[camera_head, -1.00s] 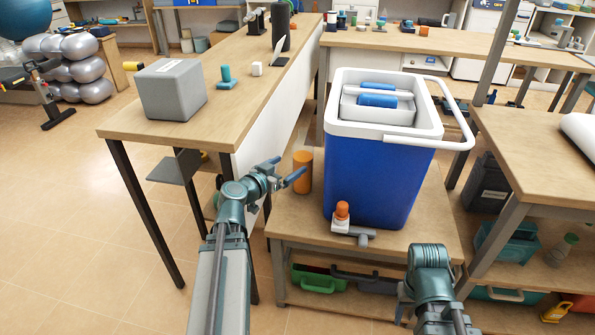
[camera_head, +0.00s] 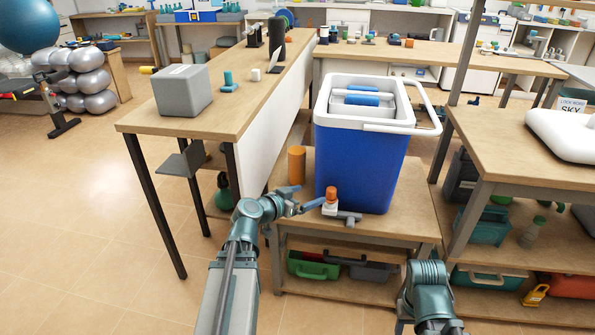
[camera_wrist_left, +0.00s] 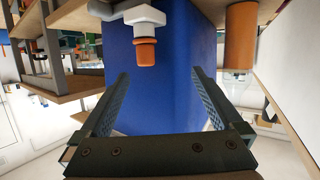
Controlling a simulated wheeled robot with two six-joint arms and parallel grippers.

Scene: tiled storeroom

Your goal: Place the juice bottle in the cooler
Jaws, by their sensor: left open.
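An orange cylinder (camera_head: 297,165) with a clear end in the left wrist view (camera_wrist_left: 240,35) looks like the juice bottle; it stands upright on the low table, left of the cooler. The cooler (camera_head: 352,165) is a blue tub with a white rim and handle, open on top. My left gripper (camera_head: 307,197) is open and empty, in front of the bottle and low beside the cooler. In the left wrist view its fingers (camera_wrist_left: 160,74) face the blue cooler wall, with the bottle outside them to the right. Of my right arm only a link shows; its gripper is out of view.
A small white block with an orange top (camera_head: 330,202) and a grey T-shaped piece (camera_head: 349,218) sit before the cooler, close to my left fingers. Blue-topped items (camera_head: 362,99) lie in the cooler. A long table (camera_head: 225,105) stands left, another (camera_head: 510,150) right.

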